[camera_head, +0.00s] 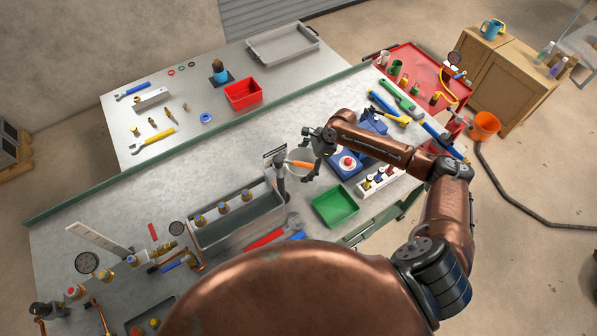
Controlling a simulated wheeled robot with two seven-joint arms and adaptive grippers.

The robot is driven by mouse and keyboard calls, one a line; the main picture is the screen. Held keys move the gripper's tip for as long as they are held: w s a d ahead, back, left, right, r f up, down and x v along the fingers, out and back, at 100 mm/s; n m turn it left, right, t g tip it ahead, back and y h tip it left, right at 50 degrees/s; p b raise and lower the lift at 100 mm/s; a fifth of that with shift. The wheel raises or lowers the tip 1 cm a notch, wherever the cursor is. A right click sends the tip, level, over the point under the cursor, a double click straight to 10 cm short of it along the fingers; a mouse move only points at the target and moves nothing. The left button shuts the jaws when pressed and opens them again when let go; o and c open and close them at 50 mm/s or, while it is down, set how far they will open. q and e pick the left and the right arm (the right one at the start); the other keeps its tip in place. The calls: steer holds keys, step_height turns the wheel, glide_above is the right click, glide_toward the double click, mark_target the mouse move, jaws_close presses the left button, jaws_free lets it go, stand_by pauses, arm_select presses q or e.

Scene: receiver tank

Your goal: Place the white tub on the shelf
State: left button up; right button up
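A whitish round tub (297,158) stands on the grey workbench near its middle, partly hidden by my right gripper and by an orange-handled tool (299,164) in front of it. My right gripper (316,164) is at the tub's right side, fingers pointing down. Whether it touches or grips the tub is too small to tell. My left gripper is not in view.
A red bin (243,95), a grey tray (283,45) and small tools and fittings lie on the back surface. A green tray (335,206), a blue device (345,163) and a grey trough (238,215) with valves crowd the bench around the tub.

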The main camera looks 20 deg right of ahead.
mark_target(304, 171)
steer(key=shift+f, duration=0.7)
step_height(304, 171, down, 3)
steer(key=shift+f, duration=0.1)
steer(key=shift+d+f, duration=0.1)
steer(key=shift+f, duration=0.05)
steer(key=o, duration=0.9)
steer(key=shift+f, duration=0.1)
steer(key=shift+c, duration=0.2)
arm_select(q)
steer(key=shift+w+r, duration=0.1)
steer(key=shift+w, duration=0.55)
arm_select(e)
steer(key=shift+o, duration=0.8)
